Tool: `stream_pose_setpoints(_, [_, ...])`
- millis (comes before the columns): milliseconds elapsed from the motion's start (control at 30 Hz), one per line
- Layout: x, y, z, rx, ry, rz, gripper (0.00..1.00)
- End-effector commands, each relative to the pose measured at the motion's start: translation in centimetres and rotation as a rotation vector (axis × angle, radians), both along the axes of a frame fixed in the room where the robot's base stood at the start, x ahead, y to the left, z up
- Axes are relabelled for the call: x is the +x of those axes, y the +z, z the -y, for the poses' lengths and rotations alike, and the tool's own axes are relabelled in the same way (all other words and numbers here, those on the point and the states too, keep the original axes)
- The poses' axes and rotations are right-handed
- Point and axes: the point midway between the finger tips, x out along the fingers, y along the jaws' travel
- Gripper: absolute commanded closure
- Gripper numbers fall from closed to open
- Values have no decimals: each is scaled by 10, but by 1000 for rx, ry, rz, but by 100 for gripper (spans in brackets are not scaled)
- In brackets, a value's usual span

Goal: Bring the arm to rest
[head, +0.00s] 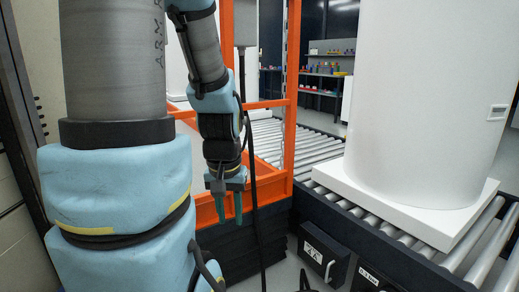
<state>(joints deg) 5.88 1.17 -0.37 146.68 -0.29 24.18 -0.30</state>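My arm, with grey links and light blue covers, fills the left of the head view and folds over at the top. Its forearm comes down to my gripper (229,208), which hangs pointing downward in front of the orange frame. The two teal fingers are apart with a gap between them. Nothing shows between the fingers.
An orange frame (290,90) stands close behind my gripper. A large white tank (425,95) on a white base plate (445,228) rests on the roller conveyor (415,246) at the right. A black cable hangs beside my gripper. Shelves (330,75) stand far back.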

Motion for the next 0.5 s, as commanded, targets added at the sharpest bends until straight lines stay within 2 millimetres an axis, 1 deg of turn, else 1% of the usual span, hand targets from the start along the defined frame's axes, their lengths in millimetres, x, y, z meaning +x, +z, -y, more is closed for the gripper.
stream_pose_setpoints(33, [0,33,0,0,0,0,66])
stream_pose_setpoints(300, [0,116,0,0,0,0,66])
stream_pose_setpoints(400, [0,142,0,0,0,0,66])
stream_pose_setpoints(500, [0,162,0,0,0,0,66])
